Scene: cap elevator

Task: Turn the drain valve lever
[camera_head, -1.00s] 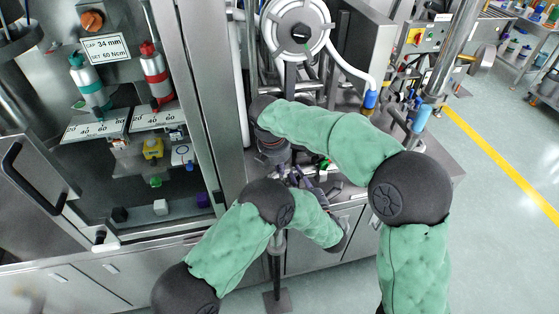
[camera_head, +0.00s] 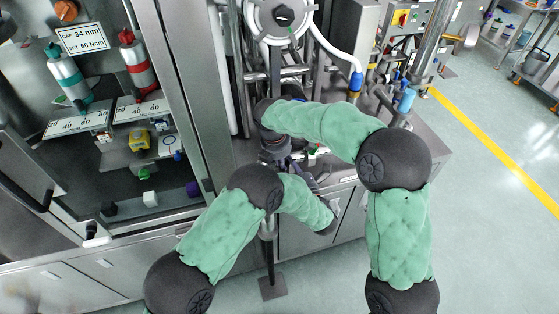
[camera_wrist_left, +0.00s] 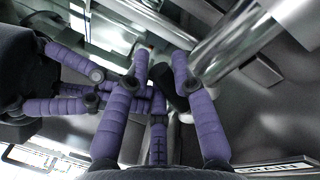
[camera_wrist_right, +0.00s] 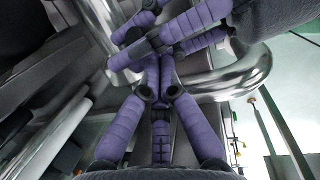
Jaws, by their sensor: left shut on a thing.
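In the left wrist view, my left gripper (camera_wrist_left: 162,66) has its purple fingers closed around a dark piece that looks like the valve lever (camera_wrist_left: 178,101), beside a shiny pipe. The lever is mostly hidden by the fingers. A partly cut-off label (camera_wrist_left: 277,170), apparently reading DRAIN, lies at the lower right. In the right wrist view, my right gripper (camera_wrist_right: 159,66) has its fingertips together, close to the left gripper's fingers and a bent shiny pipe. In the head view, the right gripper (camera_head: 279,160) points down at the machine's front; the left gripper is largely hidden behind the arms.
A glass-fronted cabinet (camera_head: 180,95) stands to the left of my arms. A round wheel-like unit (camera_head: 283,17) and a white hose (camera_head: 330,47) are above the work area. A blue-topped valve (camera_head: 405,101) is at right. Open floor lies further right.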

